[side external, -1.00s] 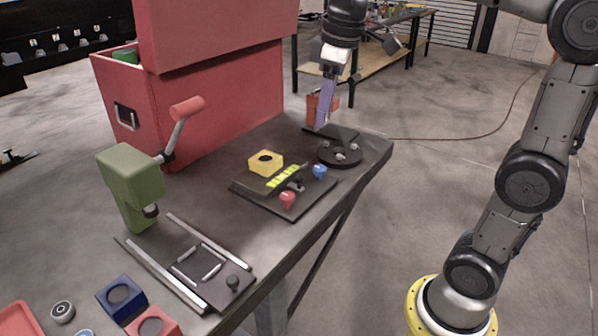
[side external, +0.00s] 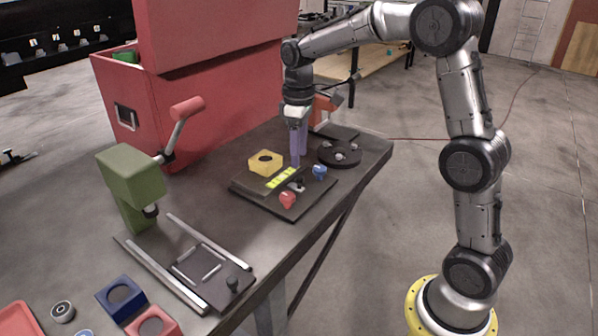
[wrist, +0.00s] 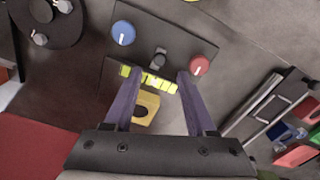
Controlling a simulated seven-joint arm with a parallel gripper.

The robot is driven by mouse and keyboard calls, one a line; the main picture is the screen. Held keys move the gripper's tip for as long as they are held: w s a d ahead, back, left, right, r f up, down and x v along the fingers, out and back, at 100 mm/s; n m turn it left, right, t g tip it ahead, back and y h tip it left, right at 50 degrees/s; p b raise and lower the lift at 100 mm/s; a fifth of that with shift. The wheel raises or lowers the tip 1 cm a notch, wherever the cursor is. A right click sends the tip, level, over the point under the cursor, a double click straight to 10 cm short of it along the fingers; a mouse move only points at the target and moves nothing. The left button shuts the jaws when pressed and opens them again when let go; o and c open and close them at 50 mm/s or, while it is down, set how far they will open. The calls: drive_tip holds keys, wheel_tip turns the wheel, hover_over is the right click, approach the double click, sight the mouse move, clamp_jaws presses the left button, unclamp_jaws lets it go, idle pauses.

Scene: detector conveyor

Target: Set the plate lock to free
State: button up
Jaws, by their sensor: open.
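A dark panel (side external: 268,202) on the table carries a red knob (side external: 287,200), a blue knob (side external: 319,172), a small black lever (side external: 298,186) between them and a yellow-green segmented strip (side external: 281,178). In the wrist view the black lever (wrist: 159,61) stands between the blue knob (wrist: 123,33) and the red knob (wrist: 199,66). No label shows which part is the plate lock. My gripper (side external: 295,164) is open and empty above the panel. In the wrist view its purple fingers (wrist: 158,80) point toward the strip, apart, with the lever beyond the tips.
A yellow block with a round hole (side external: 265,163) stands behind the panel. A black round plate with small knobs (side external: 340,153) is to the right. A green press (side external: 131,180), a railed slide (side external: 205,270) and blue and red blocks occupy the left. A large red box (side external: 200,110) stands behind.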

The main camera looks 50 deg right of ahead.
sight(299, 178)
wheel_tip(299, 178, down, 6)
drive_tip(key=shift+f, duration=0.1)
idle(0.4)
clamp_jaws()
idle(1.2)
